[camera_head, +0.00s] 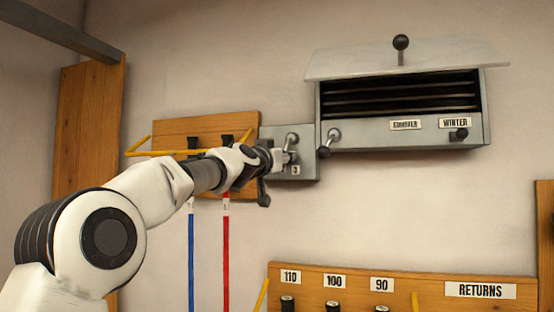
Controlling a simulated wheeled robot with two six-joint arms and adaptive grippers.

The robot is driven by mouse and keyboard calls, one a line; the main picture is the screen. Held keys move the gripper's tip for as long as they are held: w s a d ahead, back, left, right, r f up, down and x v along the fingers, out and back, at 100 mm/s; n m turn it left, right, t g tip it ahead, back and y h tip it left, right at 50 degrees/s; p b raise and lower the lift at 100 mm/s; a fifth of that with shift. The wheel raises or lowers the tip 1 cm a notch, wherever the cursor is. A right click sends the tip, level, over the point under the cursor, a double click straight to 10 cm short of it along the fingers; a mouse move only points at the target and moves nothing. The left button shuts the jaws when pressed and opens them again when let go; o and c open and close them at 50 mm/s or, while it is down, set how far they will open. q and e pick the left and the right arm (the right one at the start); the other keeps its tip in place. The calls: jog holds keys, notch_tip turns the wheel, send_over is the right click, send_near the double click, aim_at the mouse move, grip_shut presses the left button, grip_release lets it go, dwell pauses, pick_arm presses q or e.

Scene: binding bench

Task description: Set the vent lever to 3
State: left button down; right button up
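A grey metal plate (307,135) is fixed to the wall left of the louvred vent box (484,105). A metal lever pivot (291,138) sits on the plate, above a small label reading 3 (295,170). My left gripper (280,158) is in front of the plate's left part, close to the lever. It hides that part and any other labels there. I cannot tell whether its fingers touch the lever or are closed. Another lever (332,137) with a dark knob hangs at the vent box's lower left corner. My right gripper is not in view.
The vent box has a sloped lid with a ball knob (401,42), SUMMER and WINTER labels and a dark knob (458,134). A wooden board (170,132) with a yellow bar is behind my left arm. A wooden rack (420,284) marked RETURNS stands below.

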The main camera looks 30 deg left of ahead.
pick_arm(q)
jog(key=shift+w+d+n, duration=0.1)
jog(key=shift+d+n, duration=0.2)
jog(key=shift+n, duration=0.4)
jog(key=shift+w+d+n, duration=0.1)
jog(key=shift+d+n, duration=0.15)
jog(key=shift+n, duration=0.45)
jog(key=shift+d+n+y+p, duration=0.25)
jog(key=shift+n+y+p, duration=0.1)
jog(key=shift+n, duration=0.35)
jog(key=shift+d+n+y+p, duration=0.25)
jog(key=shift+n+y+p, duration=0.1)
jog(key=shift+n, duration=0.35)
jog(key=c, duration=1.1)
grip_release()
jog(key=o, duration=0.3)
jog(key=shift+w, duration=0.15)
jog(key=shift+w+d+f, duration=0.1)
jog(key=shift+w+d, duration=0.05)
jog(key=v, duration=0.7)
jog(key=shift+f, duration=0.2)
